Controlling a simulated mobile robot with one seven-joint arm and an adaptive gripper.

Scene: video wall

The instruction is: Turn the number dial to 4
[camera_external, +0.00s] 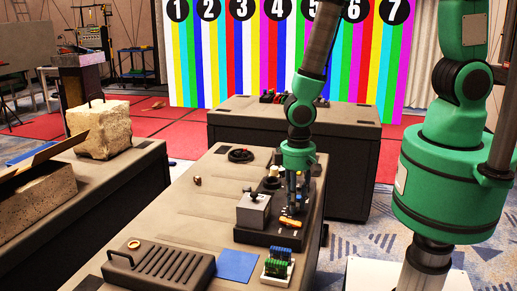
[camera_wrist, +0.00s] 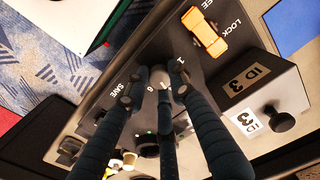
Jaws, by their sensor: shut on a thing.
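The number dial (camera_wrist: 160,76) shows as a small grey knob between my fingertips in the wrist view. The printed figures 1 and 6 show beside it; the other figures are hidden by my fingers, and I cannot tell where the dial points. My gripper (camera_wrist: 158,92) has its dark fingers closed around the dial. In the external view my gripper (camera_external: 296,205) points down at the black control panel (camera_external: 258,238); the dial is hidden there. The panel carries the words SAVE and LOCK.
An orange switch (camera_wrist: 205,32) sits by LOCK. A grey box (camera_external: 254,211) with a black knob, labelled ID 3, stands close to my fingers. A blue square (camera_external: 236,265), a ribbed case (camera_external: 160,268) and a green circuit board (camera_external: 277,268) lie nearer. The striped wall (camera_external: 235,60) stands behind.

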